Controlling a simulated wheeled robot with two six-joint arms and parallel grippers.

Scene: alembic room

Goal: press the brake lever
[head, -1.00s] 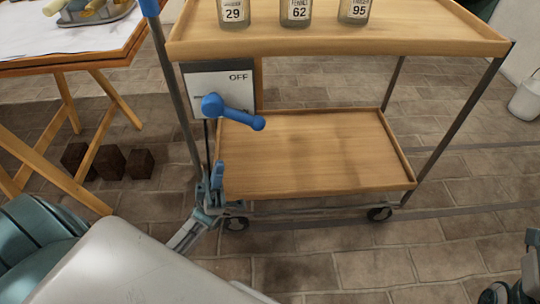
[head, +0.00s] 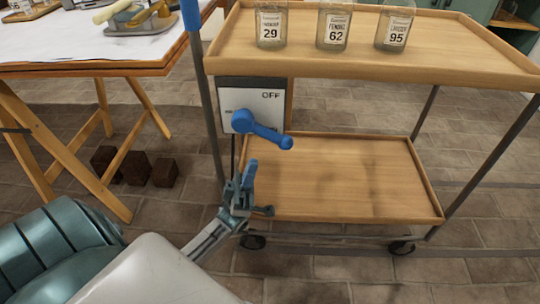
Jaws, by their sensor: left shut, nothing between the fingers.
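The blue brake lever (head: 264,130) sits on a pale plate (head: 235,101) marked OFF, below the cart's top shelf at its left end. The lever points right and slightly down from its round hub. My left gripper (head: 247,170) is below the lever, its fingers pointing up. It is shut and empty, and it looks apart from the lever. My right gripper is out of view.
The wooden cart's top shelf (head: 370,66) carries three labelled jars, 29 (head: 270,30), 62 (head: 334,30) and 95 (head: 396,34). The lower shelf (head: 340,185) is bare. A trestle table (head: 130,68) stands at left, with dark blocks (head: 135,167) on the floor beneath.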

